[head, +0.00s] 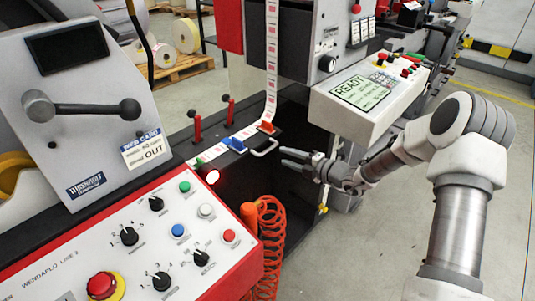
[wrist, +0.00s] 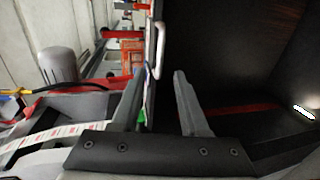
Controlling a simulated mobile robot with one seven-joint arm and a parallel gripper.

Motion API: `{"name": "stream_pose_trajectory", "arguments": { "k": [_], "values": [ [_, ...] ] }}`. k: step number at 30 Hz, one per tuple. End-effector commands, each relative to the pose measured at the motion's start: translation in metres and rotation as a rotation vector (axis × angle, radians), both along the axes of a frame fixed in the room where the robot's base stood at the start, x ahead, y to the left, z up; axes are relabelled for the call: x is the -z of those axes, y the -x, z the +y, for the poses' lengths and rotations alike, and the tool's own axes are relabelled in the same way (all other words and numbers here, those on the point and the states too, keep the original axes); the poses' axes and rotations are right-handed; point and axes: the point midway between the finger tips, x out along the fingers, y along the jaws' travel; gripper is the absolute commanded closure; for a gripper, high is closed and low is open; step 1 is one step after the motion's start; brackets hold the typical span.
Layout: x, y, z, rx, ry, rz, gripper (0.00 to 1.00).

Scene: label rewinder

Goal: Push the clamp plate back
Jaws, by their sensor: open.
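The clamp plate with its white U-shaped handle (head: 266,147) sits at the front edge of the label web table, beside the blue and orange clamps. In the wrist view the handle (wrist: 159,50) stands out from the plate's thin edge, ahead of the gap between my fingers. My gripper (head: 283,158) is open and empty, just right of the handle in the head view. The wrist view shows both fingers apart (wrist: 158,78). I see no contact between the fingers and the handle, though the exact gap is hard to tell.
A blue clamp (head: 236,144) and an orange clamp (head: 266,128) sit on the printed label strip (head: 271,70). A control panel (head: 150,235) with knobs stands at the front left, with a coiled orange hose (head: 268,240) beside it. Open floor lies to the right.

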Motion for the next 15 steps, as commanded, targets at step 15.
{"name": "stream_pose_trajectory", "arguments": {
  "k": [15],
  "values": [
    [0.019, -0.051, 0.067, -0.001, 0.001, -0.001, 0.56]
  ]
}}
